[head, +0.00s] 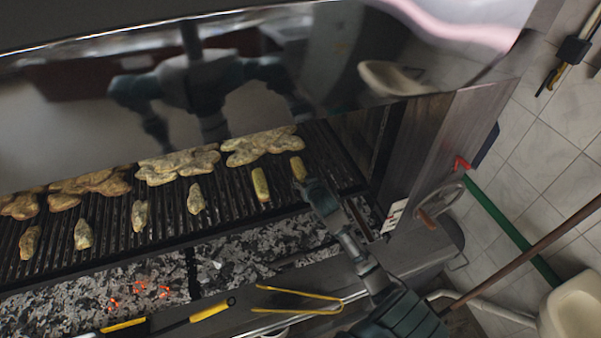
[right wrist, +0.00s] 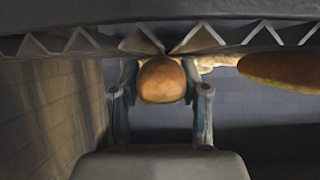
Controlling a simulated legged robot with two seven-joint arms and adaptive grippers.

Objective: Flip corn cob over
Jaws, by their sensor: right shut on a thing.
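My right gripper (head: 303,181) reaches over the right end of the grill grate and is shut on a yellow corn cob (head: 298,167). In the right wrist view the rounded, orange-yellow end of this corn cob (right wrist: 162,80) sits between the two fingers, close to the grate bars. A second yellow corn cob (head: 261,184) lies on the grate just left of the held one. A long orange-yellow piece (right wrist: 277,70) at the right of the wrist view is probably this second cob. My left gripper is not in view.
Large flat pieces of meat (head: 178,164) lie along the back of the grate (head: 165,222), with smaller pieces (head: 140,215) in front. Glowing coals (head: 140,288) lie below. Yellow tongs (head: 300,297) rest on the front ledge. A shiny hood (head: 60,125) overhangs the grate.

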